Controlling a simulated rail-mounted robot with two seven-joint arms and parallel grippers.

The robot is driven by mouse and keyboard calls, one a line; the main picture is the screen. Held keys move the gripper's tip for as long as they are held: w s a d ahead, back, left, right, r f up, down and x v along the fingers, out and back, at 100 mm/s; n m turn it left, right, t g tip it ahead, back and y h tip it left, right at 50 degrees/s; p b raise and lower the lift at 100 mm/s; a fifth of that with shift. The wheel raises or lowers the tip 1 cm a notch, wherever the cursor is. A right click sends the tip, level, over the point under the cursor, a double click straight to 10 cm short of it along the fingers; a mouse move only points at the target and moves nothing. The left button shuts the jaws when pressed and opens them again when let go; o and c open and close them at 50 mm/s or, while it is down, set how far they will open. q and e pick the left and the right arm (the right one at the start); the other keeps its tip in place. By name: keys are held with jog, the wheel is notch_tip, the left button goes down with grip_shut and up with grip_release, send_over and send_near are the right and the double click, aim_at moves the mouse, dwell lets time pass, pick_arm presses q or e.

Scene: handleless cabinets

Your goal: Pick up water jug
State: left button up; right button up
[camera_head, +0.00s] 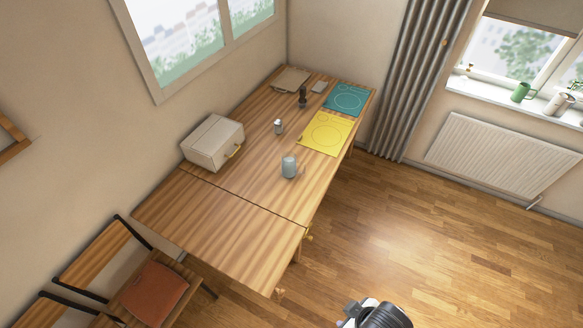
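Several vessels could be the water jug, and I cannot tell for sure which one it is. A black and white part of my own body shows at the bottom edge. Neither gripper can be made out.
The wooden table (240,225) also bears a pale box (213,142), a yellow mat (327,133), a teal mat (347,99) and small shakers. A chair with a red cushion (154,293) is at lower left. A radiator (500,152) is below the sill. The floor right of the table is clear.

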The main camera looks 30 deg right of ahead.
pick_arm(q)
jog(key=shift+o, duration=0.2)
jog(key=shift+a, duration=0.15)
jog(key=o, duration=0.5)
jog(key=shift+c, duration=0.2)
jog(key=shift+o, duration=1)
